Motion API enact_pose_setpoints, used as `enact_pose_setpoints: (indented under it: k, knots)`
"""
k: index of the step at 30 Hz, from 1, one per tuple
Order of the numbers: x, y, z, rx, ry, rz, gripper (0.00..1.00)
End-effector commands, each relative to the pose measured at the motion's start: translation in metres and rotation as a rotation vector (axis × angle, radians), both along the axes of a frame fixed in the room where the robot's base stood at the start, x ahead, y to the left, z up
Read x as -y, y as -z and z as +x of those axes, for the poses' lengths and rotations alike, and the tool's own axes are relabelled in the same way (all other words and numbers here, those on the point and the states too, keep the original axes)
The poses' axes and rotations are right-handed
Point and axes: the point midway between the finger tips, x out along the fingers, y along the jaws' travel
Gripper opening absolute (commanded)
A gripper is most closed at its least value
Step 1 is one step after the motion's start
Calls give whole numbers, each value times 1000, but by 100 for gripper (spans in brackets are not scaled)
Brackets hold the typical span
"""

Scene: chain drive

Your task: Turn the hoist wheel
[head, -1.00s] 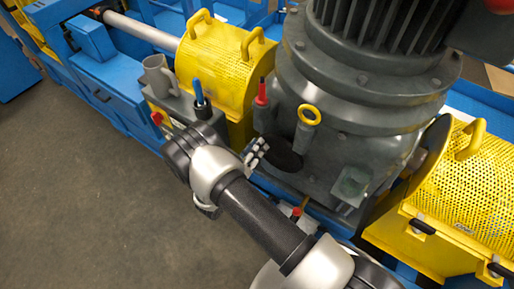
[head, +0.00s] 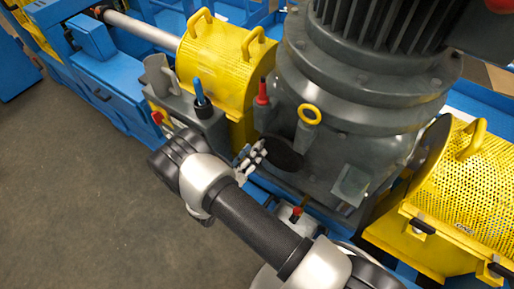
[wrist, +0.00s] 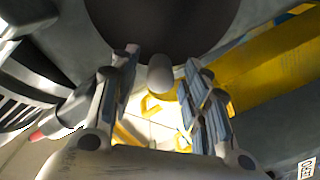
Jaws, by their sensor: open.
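A dark round disc (head: 283,153), which looks to be the hoist wheel, sits low on the side of the large grey motor housing. In the wrist view the disc (wrist: 160,22) fills the top middle. A rounded grey knob (wrist: 160,78) stands out just below it. My gripper (head: 256,150) is beside the disc's left edge in the head view. In the wrist view my gripper (wrist: 160,70) is open, with one finger on each side of the knob and visible gaps to both. I cannot tell how deep the knob sits between the fingers.
A yellow perforated guard (head: 215,65) stands behind on the left, another (head: 470,185) on the right. A grey box with a blue-handled lever (head: 199,92) is close left of my gripper. A yellow ring (head: 309,115) juts from the housing. The floor at left is clear.

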Motion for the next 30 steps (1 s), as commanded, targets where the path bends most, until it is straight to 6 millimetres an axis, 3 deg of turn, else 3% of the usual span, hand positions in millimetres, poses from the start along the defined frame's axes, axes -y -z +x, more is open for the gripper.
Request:
enact_pose_setpoints:
  k: [6, 12, 30]
  knots:
    - [-32, 0, -39, 1, -7, 1, 43]
    - [-50, 0, -63, 1, -3, 1, 43]
    - [-55, 0, -71, 1, 0, 1, 43]
